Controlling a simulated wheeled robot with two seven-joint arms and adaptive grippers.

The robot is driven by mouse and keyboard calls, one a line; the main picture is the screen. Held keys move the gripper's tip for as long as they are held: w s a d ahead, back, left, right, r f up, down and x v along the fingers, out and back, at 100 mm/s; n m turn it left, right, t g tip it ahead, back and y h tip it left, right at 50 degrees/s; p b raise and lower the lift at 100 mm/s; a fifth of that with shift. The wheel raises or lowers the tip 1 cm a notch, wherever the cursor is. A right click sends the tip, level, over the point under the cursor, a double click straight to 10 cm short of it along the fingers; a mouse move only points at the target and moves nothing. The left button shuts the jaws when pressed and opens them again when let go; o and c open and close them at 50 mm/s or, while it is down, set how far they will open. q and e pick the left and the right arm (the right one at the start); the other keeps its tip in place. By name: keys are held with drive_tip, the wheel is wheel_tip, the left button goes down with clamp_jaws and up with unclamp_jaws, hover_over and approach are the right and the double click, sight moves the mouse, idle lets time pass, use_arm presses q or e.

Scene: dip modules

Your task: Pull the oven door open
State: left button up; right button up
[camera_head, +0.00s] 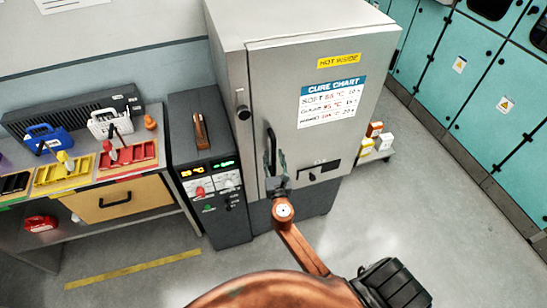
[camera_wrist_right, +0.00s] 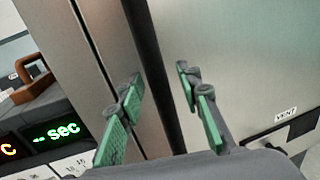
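The oven (camera_head: 228,70) is a tall grey cabinet. Its door (camera_head: 390,60) looks shut and carries a "HOT INSIDE" label and a cure chart. The dark upright door handle (camera_head: 270,145) is near the door's left edge; its bar (camera_wrist_right: 152,75) also shows in the right wrist view. My right gripper (camera_head: 276,178) is at the handle's lower part. In the right wrist view its green-padded fingers (camera_wrist_right: 160,80) are spread on either side of the bar, with gaps visible, so it is open. My left gripper is not in view.
A dark control unit (camera_head: 225,225) with lit displays and a brown-handled top stands left of the oven. A bench (camera_head: 160,190) with coloured trays is further left. Small boxes (camera_head: 375,130) sit on a low shelf at right. Teal cabinets (camera_head: 440,60) line the right; floor between is clear.

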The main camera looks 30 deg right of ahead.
clamp_jaws()
idle(0.6)
